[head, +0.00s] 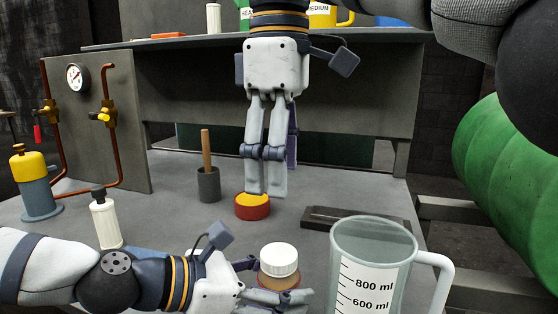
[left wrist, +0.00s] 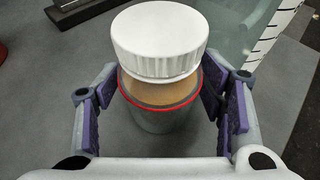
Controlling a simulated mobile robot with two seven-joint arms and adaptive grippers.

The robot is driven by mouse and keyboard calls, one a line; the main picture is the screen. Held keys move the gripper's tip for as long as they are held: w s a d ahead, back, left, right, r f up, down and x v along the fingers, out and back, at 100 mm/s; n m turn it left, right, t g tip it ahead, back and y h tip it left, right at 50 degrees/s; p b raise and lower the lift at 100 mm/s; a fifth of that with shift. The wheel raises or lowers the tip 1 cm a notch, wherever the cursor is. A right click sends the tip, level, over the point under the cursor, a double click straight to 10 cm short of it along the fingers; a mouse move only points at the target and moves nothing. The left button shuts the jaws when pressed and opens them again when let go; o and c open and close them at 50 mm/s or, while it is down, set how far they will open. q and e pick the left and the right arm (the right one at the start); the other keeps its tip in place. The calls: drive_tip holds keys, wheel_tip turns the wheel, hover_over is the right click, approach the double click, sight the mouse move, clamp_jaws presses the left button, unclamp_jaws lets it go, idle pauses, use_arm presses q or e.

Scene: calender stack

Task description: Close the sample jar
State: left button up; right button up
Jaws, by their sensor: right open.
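The sample jar (left wrist: 158,119) is a grey pot with a red-edged rim and a tan area inside that rim. A white ribbed lid (left wrist: 160,40) is over it, roughly level. Whether the lid is seated or just above the jar cannot be told. In the head view the lid (head: 279,259) is over the jar at bottom centre. My left gripper (left wrist: 160,95) has its purple pads on both sides of the jar, seemingly touching it. My right gripper (head: 265,194) points down, open, its tips at a red tin with a yellow top (head: 252,207), with nothing visibly held.
A measuring jug (head: 374,262) stands close right of the jar. A dark flat block (head: 340,218) lies behind it. A grey pot with a wooden stick (head: 208,184), a white bottle (head: 105,222) and a yellow-topped canister (head: 36,185) stand to the left. A gauge panel (head: 100,130) is at the back left.

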use_arm(q)
drive_tip(key=shift+a, duration=0.1)
drive_tip(key=v, duration=1.1)
drive_tip(key=shift+r, duration=0.2)
drive_tip(key=shift+s+a+r, duration=0.1)
drive_tip(key=shift+s+a, duration=0.15)
drive_tip(key=shift+a, duration=0.05)
